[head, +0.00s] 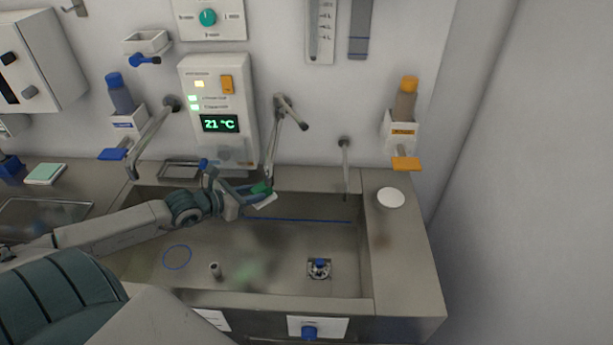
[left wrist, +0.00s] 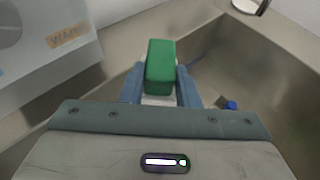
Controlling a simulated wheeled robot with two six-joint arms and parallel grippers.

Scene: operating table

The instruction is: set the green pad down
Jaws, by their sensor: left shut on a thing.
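The green pad (head: 262,188) is in my left gripper (head: 250,194) in the head view, above the back part of the steel sink basin (head: 290,285). The left wrist view shows the pad (left wrist: 161,66) as a green block with a pale underside, held between the two blue-grey fingers of the left gripper (left wrist: 160,88). The fingers are shut on it from both sides. The pad is clear of the basin floor. My right gripper is in neither view.
A second pale green pad (head: 46,173) lies on the left counter. A small steel tray (head: 182,170) sits on the back ledge. A white round dish (head: 390,197) is on the right counter. Taps (head: 346,165) stand along the back.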

